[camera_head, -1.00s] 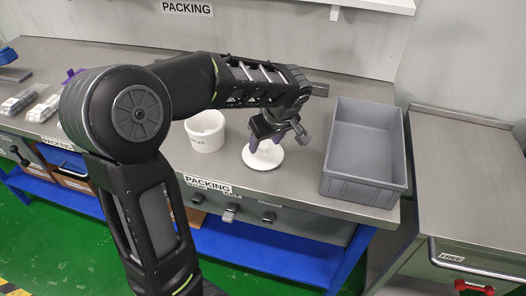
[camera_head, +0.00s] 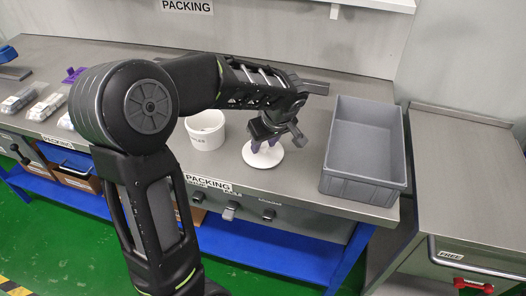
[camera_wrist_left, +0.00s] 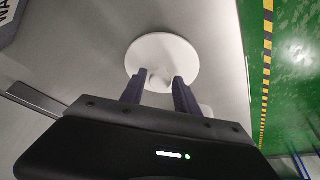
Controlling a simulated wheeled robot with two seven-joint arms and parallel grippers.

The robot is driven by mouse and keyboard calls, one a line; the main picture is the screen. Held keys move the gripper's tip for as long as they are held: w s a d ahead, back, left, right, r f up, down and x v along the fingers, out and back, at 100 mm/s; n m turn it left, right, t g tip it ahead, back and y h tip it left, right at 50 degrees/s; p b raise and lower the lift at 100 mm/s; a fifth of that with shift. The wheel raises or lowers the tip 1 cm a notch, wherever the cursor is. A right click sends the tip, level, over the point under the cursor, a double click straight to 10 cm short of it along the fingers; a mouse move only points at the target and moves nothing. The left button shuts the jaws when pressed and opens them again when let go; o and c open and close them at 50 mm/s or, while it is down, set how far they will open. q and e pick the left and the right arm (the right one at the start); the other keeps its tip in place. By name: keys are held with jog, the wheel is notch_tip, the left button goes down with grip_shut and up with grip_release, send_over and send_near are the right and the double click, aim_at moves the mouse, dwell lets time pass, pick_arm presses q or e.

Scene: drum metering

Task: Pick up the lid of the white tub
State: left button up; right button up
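The white lid (camera_head: 262,160) is a round disc lying flat on the steel bench, right of the white tub (camera_head: 207,137). The tub stands open at the top. In the left wrist view the lid (camera_wrist_left: 178,52) has a small white knob in its middle. My left gripper (camera_head: 265,145) points down over the lid. Its two purple fingers (camera_wrist_left: 160,88) are apart, one on each side of the knob in the picture; I cannot tell whether they touch it. The fingers partly hide the lid in the head view. My right gripper is not in view.
A grey crate (camera_head: 329,165) stands right of the lid, empty as far as I can see. Several wrapped packs (camera_head: 47,108) lie at the far left of the bench. A side cabinet (camera_head: 468,175) stands to the right. The bench's front edge is close to the lid.

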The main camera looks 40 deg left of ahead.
aim_at(264, 145)
pick_arm(q)
grip_shut()
dwell(0.4)
notch_tip(264, 145, up, 10)
jog(key=shift+b, duration=0.3)
jog(key=shift+r, duration=0.1)
dwell(0.6)
